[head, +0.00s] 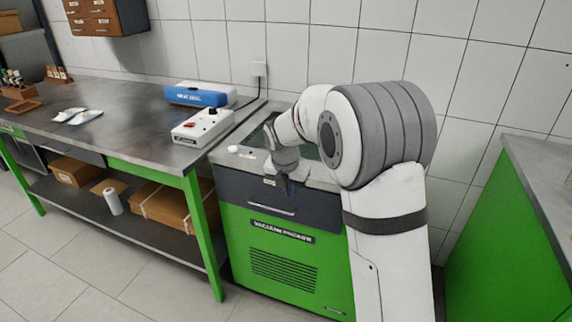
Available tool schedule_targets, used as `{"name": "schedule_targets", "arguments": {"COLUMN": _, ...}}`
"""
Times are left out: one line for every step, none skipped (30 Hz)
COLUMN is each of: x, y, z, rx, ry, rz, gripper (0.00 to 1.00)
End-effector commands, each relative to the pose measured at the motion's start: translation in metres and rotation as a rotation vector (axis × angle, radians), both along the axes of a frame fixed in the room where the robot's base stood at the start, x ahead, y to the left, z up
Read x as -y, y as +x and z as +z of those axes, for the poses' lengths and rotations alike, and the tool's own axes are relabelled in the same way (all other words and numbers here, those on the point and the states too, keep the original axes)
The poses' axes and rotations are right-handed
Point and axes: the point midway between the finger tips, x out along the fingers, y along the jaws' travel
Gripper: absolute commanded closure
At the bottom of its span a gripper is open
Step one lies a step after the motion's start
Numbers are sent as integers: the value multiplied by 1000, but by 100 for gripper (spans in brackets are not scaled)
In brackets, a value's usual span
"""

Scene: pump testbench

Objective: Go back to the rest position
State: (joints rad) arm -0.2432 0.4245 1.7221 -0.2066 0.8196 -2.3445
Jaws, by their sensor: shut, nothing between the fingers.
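My gripper (284,187) hangs at the end of my white and grey arm, pointing down. It is at the front edge of the green vacuum package machine (284,268), in front of its dark drawer front (245,190). The fingers are small and dark against the dark panel; they look shut with nothing in them. I cannot tell whether they touch the machine. My arm hides the right part of the machine's top.
A workbench (110,118) on the left holds a blue and white sealer (196,95), a white control box (203,127) and small packets (78,116). A small white round object (233,149) lies on the machine's top. A green cabinet (510,245) stands right. Floor shows at front left.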

Motion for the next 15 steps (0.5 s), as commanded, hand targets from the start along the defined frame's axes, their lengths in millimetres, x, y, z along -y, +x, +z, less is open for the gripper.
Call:
{"name": "schedule_targets", "arguments": {"x": 0, "y": -1, "z": 2, "rx": 1, "ry": 1, "rz": -5, "gripper": 100}}
{"name": "schedule_targets", "arguments": {"x": 1, "y": -2, "z": 3, "rx": 2, "ry": 4, "rz": -15, "gripper": 100}}
{"name": "schedule_targets", "arguments": {"x": 3, "y": -4, "z": 7, "rx": 5, "ry": 10, "rz": -42, "gripper": 100}}
{"name": "schedule_targets", "arguments": {"x": 5, "y": -8, "z": 11, "rx": 7, "ry": 18, "rz": -69, "gripper": 100}}
{"name": "schedule_targets", "arguments": {"x": 8, "y": -12, "z": 17, "rx": 12, "ry": 27, "rz": -108, "gripper": 100}}
{"name": "schedule_targets", "arguments": {"x": 13, "y": -19, "z": 26, "rx": 19, "ry": 44, "rz": -175, "gripper": 100}}
{"name": "schedule_targets", "arguments": {"x": 17, "y": -26, "z": 33, "rx": 24, "ry": 60, "rz": -236, "gripper": 100}}
{"name": "schedule_targets", "arguments": {"x": 22, "y": -33, "z": 41, "rx": 31, "ry": 78, "rz": -306, "gripper": 100}}
{"name": "schedule_targets", "arguments": {"x": 28, "y": -45, "z": 53, "rx": 41, "ry": 105, "rz": -409, "gripper": 100}}
{"name": "schedule_targets", "arguments": {"x": 33, "y": -55, "z": 61, "rx": 47, "ry": 126, "rz": -491, "gripper": 100}}
{"name": "schedule_targets", "arguments": {"x": 38, "y": -65, "z": 69, "rx": 54, "ry": 147, "rz": -577, "gripper": 100}}
{"name": "schedule_targets", "arguments": {"x": 45, "y": -78, "z": 79, "rx": 63, "ry": 175, "rz": -691, "gripper": 100}}
{"name": "schedule_targets", "arguments": {"x": 50, "y": -88, "z": 86, "rx": 70, "ry": 196, "rz": -775, "gripper": 100}}
{"name": "schedule_targets", "arguments": {"x": 54, "y": -98, "z": 92, "rx": 74, "ry": 218, "rz": -861, "gripper": 100}}
{"name": "schedule_targets", "arguments": {"x": 60, "y": -112, "z": 101, "rx": 83, "ry": 246, "rz": -975, "gripper": 100}}
